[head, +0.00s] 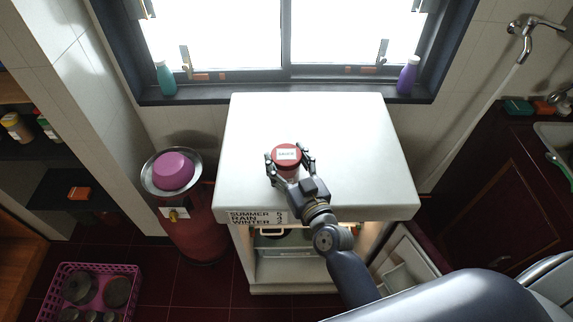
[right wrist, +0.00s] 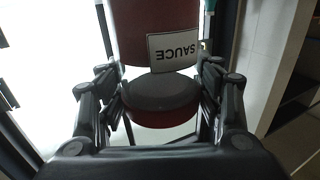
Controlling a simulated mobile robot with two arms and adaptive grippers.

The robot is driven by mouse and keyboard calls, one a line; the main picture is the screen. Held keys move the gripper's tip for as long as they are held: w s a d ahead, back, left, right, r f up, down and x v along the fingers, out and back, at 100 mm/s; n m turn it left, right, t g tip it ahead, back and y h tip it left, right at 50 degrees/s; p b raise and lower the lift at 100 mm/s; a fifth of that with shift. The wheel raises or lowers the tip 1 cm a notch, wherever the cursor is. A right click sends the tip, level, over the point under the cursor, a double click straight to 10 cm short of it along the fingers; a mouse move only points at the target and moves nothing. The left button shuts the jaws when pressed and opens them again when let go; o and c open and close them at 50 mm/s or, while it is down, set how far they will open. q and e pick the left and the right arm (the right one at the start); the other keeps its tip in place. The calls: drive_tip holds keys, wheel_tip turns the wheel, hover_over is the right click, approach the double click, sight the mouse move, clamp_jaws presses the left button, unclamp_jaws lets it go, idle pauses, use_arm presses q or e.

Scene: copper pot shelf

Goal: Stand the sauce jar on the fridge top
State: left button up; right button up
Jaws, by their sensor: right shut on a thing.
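The red sauce jar (head: 287,154), with a white label, is between the fingers of my right gripper (head: 290,160), over the middle of the white fridge top (head: 345,130). My right gripper is shut on it, and the jar looks upright. I cannot tell whether its base touches the fridge top. In the right wrist view the jar (right wrist: 150,30) shows its "SAUCE" label between the two fingers (right wrist: 158,95). My left gripper is not in view.
The rest of the fridge top is clear. The fridge's front is open below. A red gas cylinder (head: 195,228) with a metal bowl and purple item (head: 174,170) stands left. Teal (head: 165,78) and purple (head: 408,76) bottles stand on the windowsill behind. A pink crate (head: 92,290) is on the floor.

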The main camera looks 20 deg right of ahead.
drive_tip(key=shift+r, duration=0.2)
drive_tip(key=shift+f, duration=0.2)
drive_tip(key=o, duration=1.3)
drive_tip(key=shift+s, duration=0.1)
